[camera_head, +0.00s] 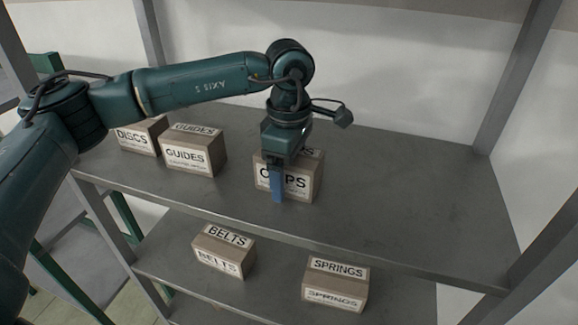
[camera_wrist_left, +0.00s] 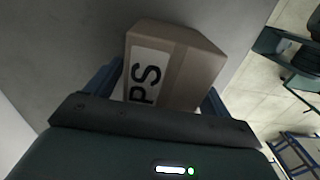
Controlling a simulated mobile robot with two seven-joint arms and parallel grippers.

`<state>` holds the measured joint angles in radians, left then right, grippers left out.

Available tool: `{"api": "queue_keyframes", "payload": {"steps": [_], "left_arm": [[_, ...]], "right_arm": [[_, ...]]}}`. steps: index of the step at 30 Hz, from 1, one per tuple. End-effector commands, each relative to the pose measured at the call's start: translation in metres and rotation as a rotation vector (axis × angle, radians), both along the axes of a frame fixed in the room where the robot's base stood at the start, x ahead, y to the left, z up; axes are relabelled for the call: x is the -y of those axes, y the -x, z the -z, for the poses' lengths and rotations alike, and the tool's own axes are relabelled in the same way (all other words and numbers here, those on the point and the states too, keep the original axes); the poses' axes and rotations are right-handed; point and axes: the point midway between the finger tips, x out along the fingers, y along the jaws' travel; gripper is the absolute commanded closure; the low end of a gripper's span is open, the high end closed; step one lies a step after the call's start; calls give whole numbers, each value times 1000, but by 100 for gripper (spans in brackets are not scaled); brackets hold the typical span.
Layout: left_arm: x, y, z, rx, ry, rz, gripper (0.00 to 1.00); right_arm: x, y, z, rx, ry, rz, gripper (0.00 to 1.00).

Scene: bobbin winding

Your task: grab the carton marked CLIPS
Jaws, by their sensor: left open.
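The carton marked CLIPS (camera_head: 303,184) stands on the upper shelf (camera_head: 400,200), right of the GUIDES carton. Part of its label is hidden behind my left gripper (camera_head: 277,198), which points down at it. In the left wrist view the carton (camera_wrist_left: 180,68) shows the letters PS. In that view my left gripper (camera_wrist_left: 160,92) is open, with blue fingers either side of the carton's near part. I cannot tell whether the fingers touch it. My right gripper is not in view.
The GUIDES carton (camera_head: 192,156) and DISCS carton (camera_head: 140,138) stand to the left on the same shelf. The BELTS carton (camera_head: 223,252) and SPRINGS carton (camera_head: 336,286) are on the shelf below. The upper shelf's right part is clear. A post (camera_head: 515,75) stands at the right.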

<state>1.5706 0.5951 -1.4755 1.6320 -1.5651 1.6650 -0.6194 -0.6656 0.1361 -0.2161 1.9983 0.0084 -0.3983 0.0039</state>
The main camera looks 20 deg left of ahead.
Motion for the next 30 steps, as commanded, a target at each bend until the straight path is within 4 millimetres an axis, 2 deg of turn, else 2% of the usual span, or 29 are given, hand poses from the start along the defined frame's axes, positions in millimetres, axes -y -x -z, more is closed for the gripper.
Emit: {"api": "queue_keyframes", "payload": {"steps": [3,21,30], "left_arm": [[0,0,0,0,0,0,20],[0,0,-1,-1,0,1,69],[0,0,-2,1,0,1,70]], "right_arm": [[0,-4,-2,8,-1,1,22],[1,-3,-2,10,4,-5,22],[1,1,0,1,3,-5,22]]}}
